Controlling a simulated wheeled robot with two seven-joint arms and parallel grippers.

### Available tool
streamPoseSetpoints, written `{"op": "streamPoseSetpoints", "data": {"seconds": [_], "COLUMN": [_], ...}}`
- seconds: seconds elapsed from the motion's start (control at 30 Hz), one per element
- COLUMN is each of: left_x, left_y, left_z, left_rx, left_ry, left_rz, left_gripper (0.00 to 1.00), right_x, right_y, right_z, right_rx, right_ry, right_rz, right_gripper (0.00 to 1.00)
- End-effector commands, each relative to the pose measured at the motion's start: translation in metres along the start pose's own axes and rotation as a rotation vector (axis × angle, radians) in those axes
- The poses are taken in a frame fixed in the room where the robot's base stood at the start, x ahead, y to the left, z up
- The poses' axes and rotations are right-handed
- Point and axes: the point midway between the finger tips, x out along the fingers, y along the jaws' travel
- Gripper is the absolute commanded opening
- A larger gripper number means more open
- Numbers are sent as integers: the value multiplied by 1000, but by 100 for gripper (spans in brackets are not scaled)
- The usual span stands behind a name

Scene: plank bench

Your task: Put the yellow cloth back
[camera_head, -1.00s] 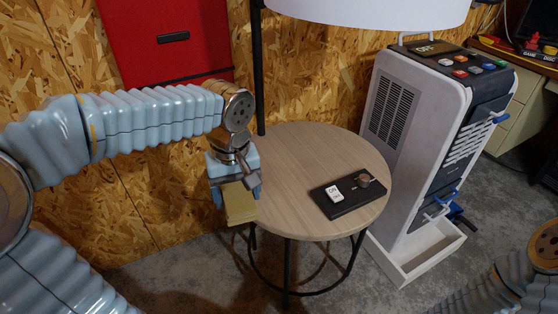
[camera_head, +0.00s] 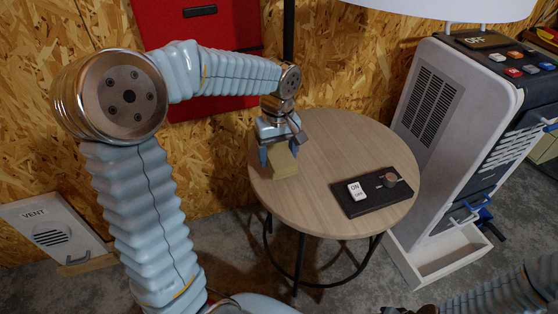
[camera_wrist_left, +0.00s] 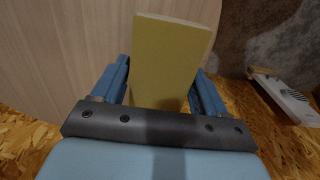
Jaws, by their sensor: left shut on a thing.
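The yellow cloth (camera_head: 282,160) looks like a flat, folded, stiff-edged block. My left gripper (camera_head: 278,150) is shut on it and holds it pointing down at the left part of the round wooden table (camera_head: 330,140). I cannot tell whether the cloth touches the tabletop. In the left wrist view the cloth (camera_wrist_left: 168,60) stands out between the two blue fingers of the left gripper (camera_wrist_left: 165,92). My right gripper is outside the frames; only part of my right arm shows at the lower right.
A black panel (camera_head: 375,195) with an ON/OFF switch and a knob lies on the table's right side. A lamp pole (camera_head: 288,35) stands behind the table. A grey-white appliance (camera_head: 425,150) stands to the right, with a white tray (camera_head: 450,262) at its foot. A vent box (camera_head: 55,232) is at left.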

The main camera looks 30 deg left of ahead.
Motion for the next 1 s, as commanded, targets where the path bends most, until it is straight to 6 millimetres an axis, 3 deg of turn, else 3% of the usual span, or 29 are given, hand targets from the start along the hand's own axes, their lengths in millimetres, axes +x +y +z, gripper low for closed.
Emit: {"op": "streamPoseSetpoints", "data": {"seconds": [0.23,0.67,0.7,0.83,1.0], "left_x": [35,44,42,42,42], "left_y": [4,4,4,4,4], "left_z": [-5,-5,-5,-5,-5], "left_rx": [-1,0,0,0,0], "left_ry": [-2,0,0,0,-1], "left_rz": [-1,0,0,0,0], "left_gripper": [45,45,79,99,99], "right_x": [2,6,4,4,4], "right_y": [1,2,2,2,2], "right_z": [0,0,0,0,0], "right_rx": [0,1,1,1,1], "right_ry": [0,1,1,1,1], "right_rz": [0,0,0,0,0], "right_gripper": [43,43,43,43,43]}}
